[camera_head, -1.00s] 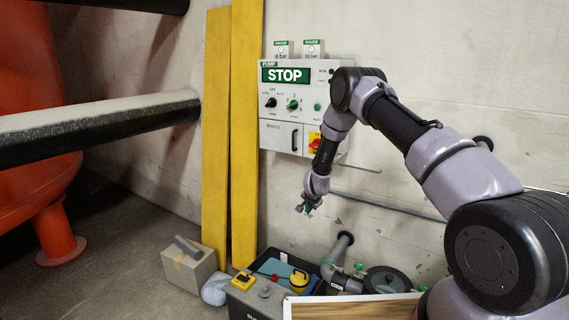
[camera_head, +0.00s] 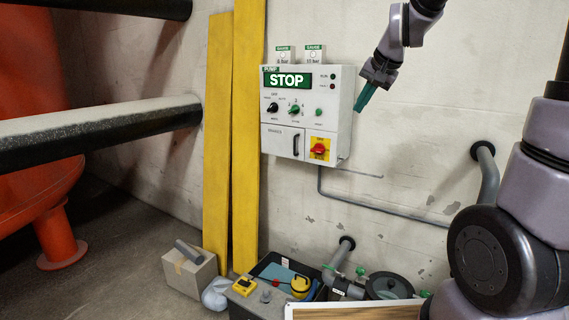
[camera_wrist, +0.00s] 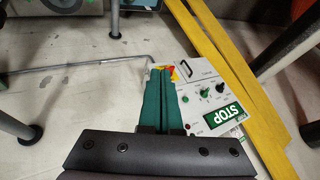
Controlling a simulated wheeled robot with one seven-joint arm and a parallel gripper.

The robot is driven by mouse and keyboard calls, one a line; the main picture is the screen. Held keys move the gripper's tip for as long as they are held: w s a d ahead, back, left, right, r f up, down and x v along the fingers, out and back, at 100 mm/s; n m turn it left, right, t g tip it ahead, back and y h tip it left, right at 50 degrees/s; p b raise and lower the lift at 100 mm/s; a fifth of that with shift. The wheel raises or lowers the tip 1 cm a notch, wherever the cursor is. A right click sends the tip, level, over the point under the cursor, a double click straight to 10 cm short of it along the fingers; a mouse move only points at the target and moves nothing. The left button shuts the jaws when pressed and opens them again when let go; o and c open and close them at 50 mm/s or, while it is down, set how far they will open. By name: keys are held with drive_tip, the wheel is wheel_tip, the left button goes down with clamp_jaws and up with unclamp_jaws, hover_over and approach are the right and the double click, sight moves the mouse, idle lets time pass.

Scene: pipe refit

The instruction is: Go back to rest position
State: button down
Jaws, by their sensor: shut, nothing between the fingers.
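My gripper (camera_head: 364,97) is at the upper middle of the head view, just right of the control panel and apart from the wall. Its green fingers point down and to the left. In the wrist view the two fingers of my gripper (camera_wrist: 162,95) lie together with nothing between them. The white control panel (camera_head: 282,132) shows a green STOP sign, knobs and a red switch on yellow (camera_head: 319,149). In the wrist view the control panel (camera_wrist: 212,75) appears tilted beyond the fingers, which partly cover its red and yellow switch.
A black bin (camera_head: 244,308) with tools stands on the floor below, beside a cardboard box (camera_head: 188,271). Yellow planks (camera_head: 218,150) lean against the wall. Grey pipes (camera_head: 390,208) run right of the panel. A thick black pipe (camera_head: 100,135) crosses at left.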

drive_tip(key=s+d+r, duration=0.1)
drive_tip(key=s+d, duration=0.1)
drive_tip(key=s, duration=0.9)
drive_tip(key=s+d+r+n, duration=0.1)
drive_tip(key=s+d, duration=0.1)
drive_tip(key=s, duration=0.9)
drive_tip(key=shift+s+r+h, duration=0.3)
drive_tip(key=shift+r, duration=0.1)
drive_tip(key=shift+d, duration=0.1)
